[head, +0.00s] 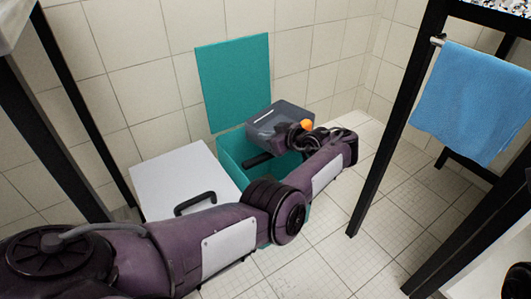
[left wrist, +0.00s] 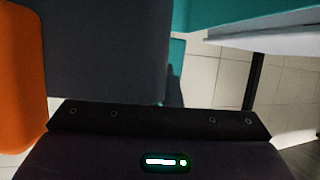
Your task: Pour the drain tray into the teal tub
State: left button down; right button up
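The drain tray (head: 276,117) is a dark grey box with a pale strip, above the back of the teal tub in the head view. Its grey side fills the upper left of the left wrist view (left wrist: 105,45). My left gripper (head: 300,136) is at the tray's near right side, beside an orange part (head: 306,126), and appears shut on it; the fingertips are hidden. The tray looks tilted; its contents cannot be seen. The teal tub (head: 232,150) stands on the floor below, its opening partly covered by my arm and the tray. My right gripper is not in view.
A teal panel (head: 234,85) stands upright behind the tub against the tiled wall. A white panel with a black handle (head: 165,175) is left of the tub. A black-legged table with a blue towel (head: 470,105) stands right. Tiled floor between is clear.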

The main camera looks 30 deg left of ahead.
pick_arm(q)
notch_tip(320, 180, up, 6)
jog(key=p, duration=0.5)
jog(key=shift+r+p, duration=0.2)
jog(key=shift+p, duration=0.1)
jog(key=shift+f, duration=0.2)
